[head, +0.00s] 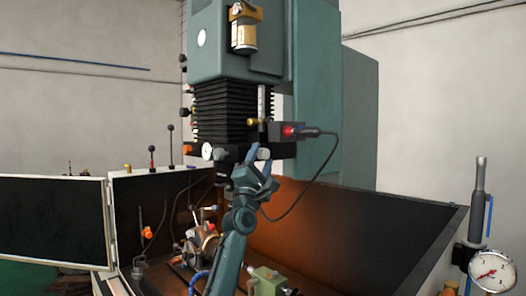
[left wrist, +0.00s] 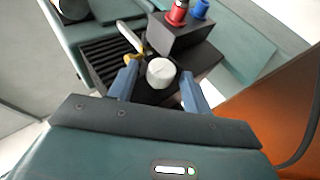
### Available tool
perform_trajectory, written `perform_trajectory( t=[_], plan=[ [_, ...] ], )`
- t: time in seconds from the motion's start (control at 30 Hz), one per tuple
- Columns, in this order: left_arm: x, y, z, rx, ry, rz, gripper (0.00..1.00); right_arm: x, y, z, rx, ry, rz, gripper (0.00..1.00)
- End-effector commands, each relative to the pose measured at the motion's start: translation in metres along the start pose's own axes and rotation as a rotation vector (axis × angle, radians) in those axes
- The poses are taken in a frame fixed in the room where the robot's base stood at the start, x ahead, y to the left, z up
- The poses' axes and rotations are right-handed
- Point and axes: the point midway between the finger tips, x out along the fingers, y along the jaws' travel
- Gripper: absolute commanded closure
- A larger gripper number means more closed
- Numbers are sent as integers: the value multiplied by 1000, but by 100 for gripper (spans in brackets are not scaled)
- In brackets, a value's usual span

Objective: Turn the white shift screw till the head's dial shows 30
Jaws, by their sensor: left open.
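The white shift screw (left wrist: 159,73) is a short pale cylinder on the dark block under the machine head. In the left wrist view it lies between the two blue fingertips of my left gripper (left wrist: 160,80), with a gap on each side. My left gripper is open and does not hold it. In the head view the left gripper (head: 264,160) is raised to the block, and a pale knob (head: 264,154) shows by its fingers. A white round face (head: 202,38) on the green machine head (head: 222,62) is too small to read. My right gripper is out of view.
A red plug (head: 290,131) with a cable sits on the block just right of the gripper. A black bellows (head: 222,108) hangs above. Below is an enclosure with clamps and fixtures. A pressure gauge (head: 491,270) stands at lower right.

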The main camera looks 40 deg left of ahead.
Motion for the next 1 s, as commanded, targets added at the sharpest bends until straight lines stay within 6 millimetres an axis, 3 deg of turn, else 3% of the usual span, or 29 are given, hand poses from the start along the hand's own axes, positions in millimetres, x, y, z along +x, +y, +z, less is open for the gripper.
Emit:
perform_trajectory(
  t=[0.2,0.53,1.0],
  plan=[
    [18,0,0,0,0,0,51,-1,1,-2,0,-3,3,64],
    [19,0,0,0,0,0,51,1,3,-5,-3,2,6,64],
    [19,-1,0,0,0,-1,90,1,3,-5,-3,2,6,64]
  ],
)
